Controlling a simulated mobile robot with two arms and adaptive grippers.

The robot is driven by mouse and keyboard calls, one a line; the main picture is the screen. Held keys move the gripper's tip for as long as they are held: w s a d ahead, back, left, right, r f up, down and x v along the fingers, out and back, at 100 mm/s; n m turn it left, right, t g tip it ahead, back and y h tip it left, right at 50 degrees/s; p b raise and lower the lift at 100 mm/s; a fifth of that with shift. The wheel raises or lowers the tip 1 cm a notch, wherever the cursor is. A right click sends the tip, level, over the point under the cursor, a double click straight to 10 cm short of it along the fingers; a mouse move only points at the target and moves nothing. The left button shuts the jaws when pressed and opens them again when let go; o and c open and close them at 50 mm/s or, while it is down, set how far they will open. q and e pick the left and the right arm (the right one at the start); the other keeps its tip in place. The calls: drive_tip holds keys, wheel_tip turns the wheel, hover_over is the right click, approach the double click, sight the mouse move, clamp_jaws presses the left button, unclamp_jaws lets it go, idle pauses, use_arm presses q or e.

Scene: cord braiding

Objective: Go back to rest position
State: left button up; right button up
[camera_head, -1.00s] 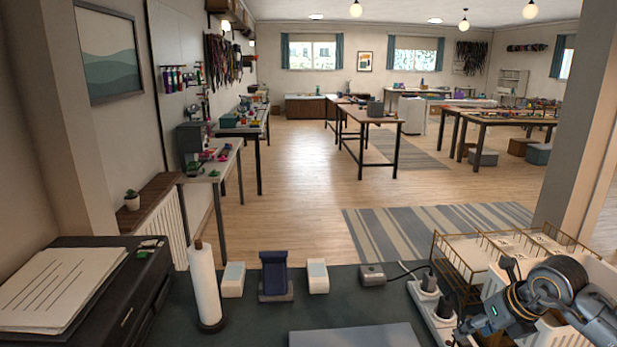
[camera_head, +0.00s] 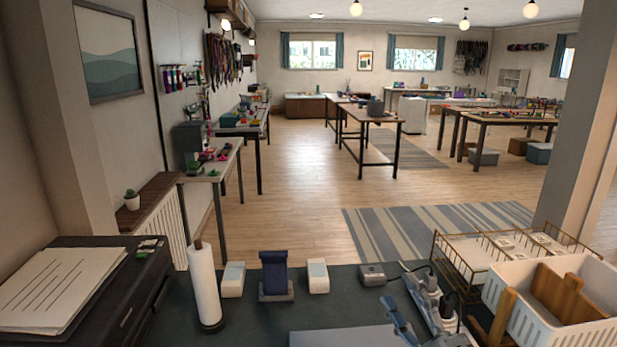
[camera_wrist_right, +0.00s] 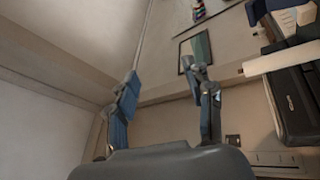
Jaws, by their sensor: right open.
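My right gripper (camera_head: 408,296) is low at the bottom right of the head view, its blue-grey fingers over the dark desk (camera_head: 340,306) by the power strip. In the right wrist view its two fingers (camera_wrist_right: 163,84) stand apart with nothing between them; behind them are wall and a framed picture. My left gripper is in neither view.
A paper roll on a holder (camera_head: 205,286), a dark blue stand (camera_head: 275,276) and a black printer (camera_head: 130,318) stand left of the gripper. A white basket (camera_head: 560,320) and a wire rack (camera_head: 478,262) stand to its right. A grey flat panel (camera_head: 345,337) lies in front.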

drive_tip(key=s+d+f+m+g+h, duration=0.45)
drive_tip(key=f+m, duration=0.25)
drive_tip(key=f, duration=0.2)
drive_tip(key=s+d+f+m+g+h, duration=0.35)
drive_tip(key=f+m+h, duration=0.3)
drive_tip(key=f, duration=0.25)
drive_tip(key=s+a+f+m+g+y, duration=0.2)
drive_tip(key=s+f+g, duration=0.35)
drive_tip(key=s, duration=0.45)
drive_tip(key=s+a+f+m+g+y, duration=0.1)
drive_tip(key=s+a+f+g, duration=0.1)
drive_tip(key=s+f+g, duration=0.5)
drive_tip(key=s+f+t, duration=0.1)
drive_tip(key=s+f, duration=0.1)
drive_tip(key=f, duration=1.1)
drive_tip(key=s+f+t, duration=0.1)
drive_tip(key=s+f, duration=0.1)
drive_tip(key=f, duration=1.2)
drive_tip(key=s+d+f+g, duration=0.1)
drive_tip(key=s+d+f, duration=0.2)
drive_tip(key=s+f, duration=1.1)
drive_tip(key=shift+s+d+f, duration=0.15)
drive_tip(key=shift+s, duration=1.05)
